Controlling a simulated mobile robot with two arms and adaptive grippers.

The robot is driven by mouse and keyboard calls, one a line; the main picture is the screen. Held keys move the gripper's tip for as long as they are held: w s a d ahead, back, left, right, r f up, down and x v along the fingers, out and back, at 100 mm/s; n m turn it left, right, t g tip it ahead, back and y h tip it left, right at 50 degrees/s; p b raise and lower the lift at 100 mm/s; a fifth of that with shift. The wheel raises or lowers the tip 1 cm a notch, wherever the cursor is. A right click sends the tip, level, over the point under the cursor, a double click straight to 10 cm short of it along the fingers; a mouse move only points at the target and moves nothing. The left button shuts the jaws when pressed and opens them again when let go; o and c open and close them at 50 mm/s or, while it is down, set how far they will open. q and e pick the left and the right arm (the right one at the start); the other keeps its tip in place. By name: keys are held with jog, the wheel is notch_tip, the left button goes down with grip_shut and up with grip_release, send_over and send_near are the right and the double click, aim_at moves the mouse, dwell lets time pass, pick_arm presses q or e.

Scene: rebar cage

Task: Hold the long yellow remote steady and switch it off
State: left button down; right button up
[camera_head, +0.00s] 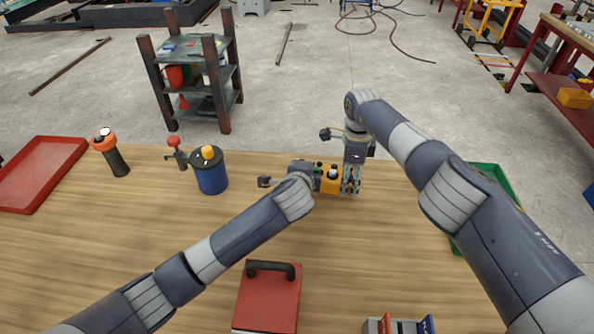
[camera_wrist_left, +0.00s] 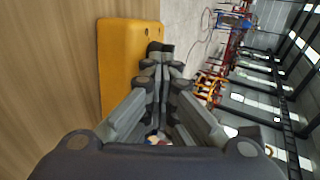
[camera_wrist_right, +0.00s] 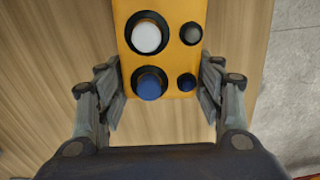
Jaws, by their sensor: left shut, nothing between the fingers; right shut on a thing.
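The yellow remote (camera_head: 330,182) is near the far edge of the wooden table. My right gripper (camera_head: 350,186) is shut on it from above. The right wrist view shows the remote (camera_wrist_right: 186,68) between the fingers (camera_wrist_right: 162,82), with a white button (camera_wrist_right: 147,37), a blue button (camera_wrist_right: 149,84), a grey knob (camera_wrist_right: 191,33) and a small dark blue button (camera_wrist_right: 187,82). My left gripper (camera_wrist_left: 157,58) is shut and empty beside the remote (camera_wrist_left: 122,62). In the head view, my left wrist hides the remote's left part and the left fingertips.
A blue can with a yellow knob (camera_head: 211,178), a red-topped stand (camera_head: 176,154) and an orange-black flashlight (camera_head: 113,155) stand left. A red tray (camera_head: 42,172) lies far left, a green tray (camera_head: 492,175) right. A red box (camera_head: 268,305) sits in front. Wood between is clear.

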pick_arm(q)
jog(key=shift+a+r, duration=0.1)
jog(key=shift+a, duration=0.05)
pick_arm(e)
jog(key=shift+s+a+f, duration=0.1)
jog(key=shift+s+a, duration=0.2)
jog(key=shift+a, duration=0.4)
pick_arm(q)
jog(key=shift+s+a+r, duration=0.15)
jog(key=shift+a, duration=0.05)
jog(key=d+v, duration=0.1)
jog(key=v, duration=1)
pick_arm(e)
jog(key=shift+w+d, duration=0.2)
jog(key=shift+d, duration=0.15)
jog(key=shift+c, duration=0.3)
pick_arm(q)
jog(key=a+r+n+g+h, duration=0.1)
jog(key=a+r+g+h, duration=0.25)
jog(key=a+g, duration=0.3)
jog(key=shift+h, duration=0.35)
jog(key=x, duration=1)
jog(key=shift+d+f, duration=0.2)
jog(key=shift+d, duration=0.25)
jog(key=w, duration=0.2)
jog(key=shift+w+r, duration=0.1)
jog(key=shift+w, duration=1.1)
